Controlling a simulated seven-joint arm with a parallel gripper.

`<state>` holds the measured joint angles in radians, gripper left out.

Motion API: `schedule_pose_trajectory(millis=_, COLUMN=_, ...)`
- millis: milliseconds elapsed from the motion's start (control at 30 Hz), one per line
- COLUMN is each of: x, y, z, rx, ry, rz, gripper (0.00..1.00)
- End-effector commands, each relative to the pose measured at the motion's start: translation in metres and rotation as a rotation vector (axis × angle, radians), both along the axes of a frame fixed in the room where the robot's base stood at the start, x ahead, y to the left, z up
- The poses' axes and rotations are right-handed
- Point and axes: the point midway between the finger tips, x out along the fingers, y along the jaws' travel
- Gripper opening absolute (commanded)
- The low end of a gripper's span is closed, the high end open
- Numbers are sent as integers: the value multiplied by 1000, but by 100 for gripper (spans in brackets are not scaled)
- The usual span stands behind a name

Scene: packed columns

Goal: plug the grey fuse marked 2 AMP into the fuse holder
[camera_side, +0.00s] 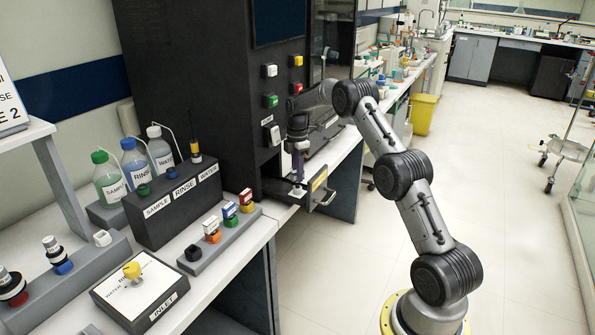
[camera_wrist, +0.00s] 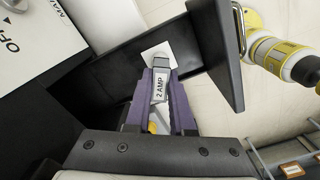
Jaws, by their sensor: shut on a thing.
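My gripper (camera_wrist: 160,80) has purple fingers and is shut on a grey fuse (camera_wrist: 159,85) marked 2 AMP. The fuse lies between the fingers in the wrist view, its label facing the camera. Its far end overlaps a white square (camera_wrist: 166,48) in a dark open drawer. I cannot tell whether the fuse touches it. In the side view my gripper (camera_side: 299,172) points down over the open drawer (camera_side: 325,199) at the foot of the black cabinet. The fuse is too small to make out there. No part is clearly identifiable as the fuse holder.
The black cabinet (camera_side: 190,60) rises close beside my gripper and carries several coloured blocks. A rack (camera_side: 221,246) with coloured blocks and a dark box (camera_side: 172,220) with labels stand on the left bench. A yellow-and-white cylinder (camera_wrist: 285,60) shows at right in the wrist view.

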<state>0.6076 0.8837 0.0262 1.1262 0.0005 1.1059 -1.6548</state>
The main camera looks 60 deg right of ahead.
Motion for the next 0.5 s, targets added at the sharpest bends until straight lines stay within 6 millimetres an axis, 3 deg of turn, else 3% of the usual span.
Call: schedule_pose_trajectory(millis=500, x=0, y=0, z=-12, rx=0, ry=0, rz=0, gripper=0)
